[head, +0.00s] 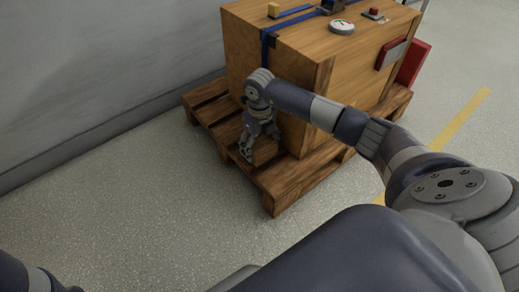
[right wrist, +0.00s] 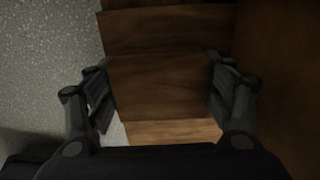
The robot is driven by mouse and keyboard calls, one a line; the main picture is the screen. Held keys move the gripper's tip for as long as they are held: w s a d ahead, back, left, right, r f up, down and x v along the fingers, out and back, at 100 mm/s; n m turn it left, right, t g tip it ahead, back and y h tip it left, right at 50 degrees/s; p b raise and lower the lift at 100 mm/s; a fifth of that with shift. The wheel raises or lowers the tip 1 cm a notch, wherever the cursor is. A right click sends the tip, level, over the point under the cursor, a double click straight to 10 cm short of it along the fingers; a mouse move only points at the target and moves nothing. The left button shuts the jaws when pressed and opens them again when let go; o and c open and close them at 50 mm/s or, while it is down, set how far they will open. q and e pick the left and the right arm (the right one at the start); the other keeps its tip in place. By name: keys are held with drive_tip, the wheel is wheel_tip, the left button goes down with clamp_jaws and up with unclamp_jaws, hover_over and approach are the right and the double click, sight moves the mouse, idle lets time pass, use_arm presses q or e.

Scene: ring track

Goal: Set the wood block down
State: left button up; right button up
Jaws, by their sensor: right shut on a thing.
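My right gripper (head: 255,148) points down over the front left part of a wooden pallet (head: 280,185), beside a large wooden crate (head: 345,80). It is shut on a brown wood block (head: 266,152). In the right wrist view the block (right wrist: 160,88) sits between the two fingers, with pallet boards (right wrist: 160,30) beyond it and a dark wooden face at the right. I cannot tell whether the block touches the pallet. My left gripper is not in view.
A grey wall (head: 100,80) stands at the left. The floor in front of the pallet is clear.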

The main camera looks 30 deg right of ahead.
drive_tip(key=shift+f, duration=0.35)
drive_tip(key=shift+r, duration=0.1)
drive_tip(key=o, duration=1.2)
drive_tip(key=shift+f, duration=0.2)
drive_tip(key=shift+c, duration=0.2)
drive_tip(key=shift+r, duration=0.1)
